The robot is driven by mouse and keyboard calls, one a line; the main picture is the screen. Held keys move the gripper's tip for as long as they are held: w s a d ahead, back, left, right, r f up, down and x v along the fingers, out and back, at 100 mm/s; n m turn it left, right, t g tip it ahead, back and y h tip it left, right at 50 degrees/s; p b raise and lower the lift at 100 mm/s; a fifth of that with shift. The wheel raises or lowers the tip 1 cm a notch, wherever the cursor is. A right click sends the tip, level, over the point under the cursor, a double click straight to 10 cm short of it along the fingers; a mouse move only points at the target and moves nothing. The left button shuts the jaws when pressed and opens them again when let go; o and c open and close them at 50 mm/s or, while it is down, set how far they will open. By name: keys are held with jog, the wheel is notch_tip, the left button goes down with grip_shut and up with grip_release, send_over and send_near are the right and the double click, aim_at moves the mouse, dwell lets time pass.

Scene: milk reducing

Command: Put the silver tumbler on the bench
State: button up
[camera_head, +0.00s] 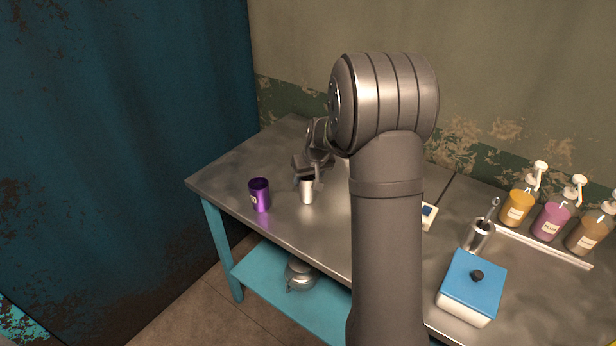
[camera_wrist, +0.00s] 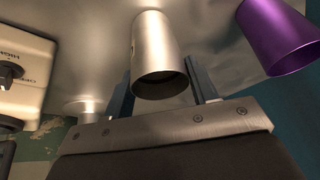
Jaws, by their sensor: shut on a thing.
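The silver tumbler (camera_head: 307,191) stands upright toward the left part of the steel bench (camera_head: 237,170). My gripper (camera_head: 308,178) is shut on it, with one finger on each side. In the wrist view the tumbler (camera_wrist: 155,50) sits between the two dark fingers of my gripper (camera_wrist: 158,72), its dark open mouth toward the camera. Its base is at or very close to the bench top; I cannot tell whether it touches. My arm hides the middle of the bench.
A purple tumbler (camera_head: 260,195) stands just left of the silver one. A blue-lidded box (camera_head: 472,287), a metal holder (camera_head: 478,236) and several pump bottles (camera_head: 552,218) are at the right. A white device with a knob (camera_wrist: 22,75) shows in the wrist view.

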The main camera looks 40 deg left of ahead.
jog(key=shift+f, duration=0.1)
jog(key=o, duration=1)
jog(key=v, duration=1.2)
jog(key=x, duration=1.2)
jog(key=shift+r, duration=1.45)
